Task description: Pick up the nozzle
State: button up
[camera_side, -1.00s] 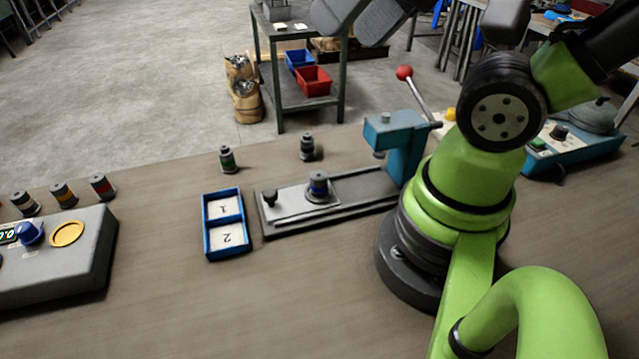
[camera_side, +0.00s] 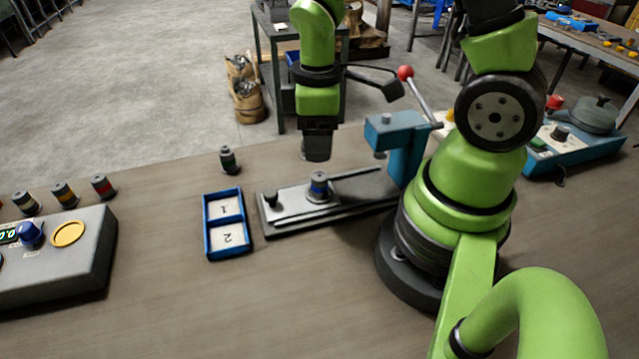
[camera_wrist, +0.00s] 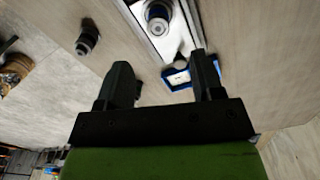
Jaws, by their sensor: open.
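My gripper (camera_side: 317,155) is open and points down, above the area behind the metal fixture. In the wrist view its two fingers stand apart with nothing between them (camera_wrist: 163,62). A dark, nozzle-like cylinder (camera_wrist: 88,40) stands upright on the table, left of the fingers in the wrist view; in the side view it is almost wholly hidden behind my gripper. A green-banded cylinder (camera_side: 228,159) stands behind the blue tray. A blue-banded cylinder (camera_side: 319,186) sits on the fixture and also shows in the wrist view (camera_wrist: 157,14). Which of these is the nozzle I cannot tell.
The fixture (camera_side: 345,206) has a small dark knob (camera_side: 271,198) and a teal press (camera_side: 405,150) with a red-balled lever. A blue two-part tray (camera_side: 207,240) lies left of it. A grey control box (camera_side: 60,265) and several banded cylinders stand at left. The front table is clear.

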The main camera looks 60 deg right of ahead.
aim_at(319, 176)
jog(key=shift+s+d+f, duration=0.1)
jog(key=shift+d+f, duration=0.05)
jog(key=shift+f, duration=4.8)
grip_shut()
